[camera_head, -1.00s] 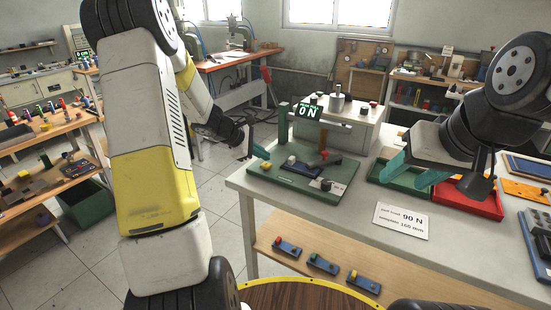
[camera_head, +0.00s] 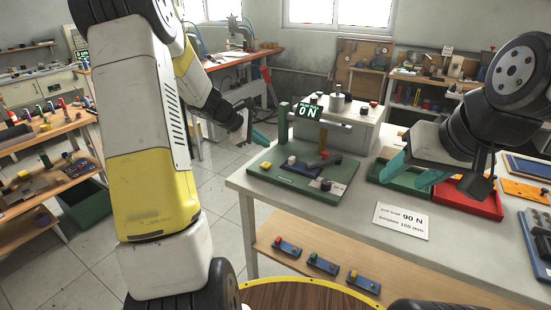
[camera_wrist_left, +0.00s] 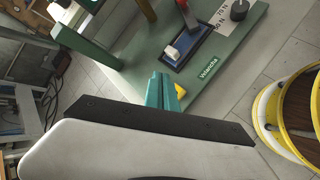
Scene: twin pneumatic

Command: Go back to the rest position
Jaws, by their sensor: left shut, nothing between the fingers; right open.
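My left gripper (camera_head: 258,136) is in the air at the left edge of the green test board (camera_head: 262,183), shut and empty. Its teal fingers (camera_wrist_left: 161,90) are together in the left wrist view, with the board's edge close behind them. The red lever (camera_wrist_left: 187,15) also shows in the left wrist view. My right gripper (camera_head: 412,174) is open and empty above the green tray, its two teal fingers well apart.
A green tray (camera_head: 380,178) and a red tray (camera_head: 482,204) stand on the grey table. Several blue pieces (camera_head: 323,263) sit on the lower shelf.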

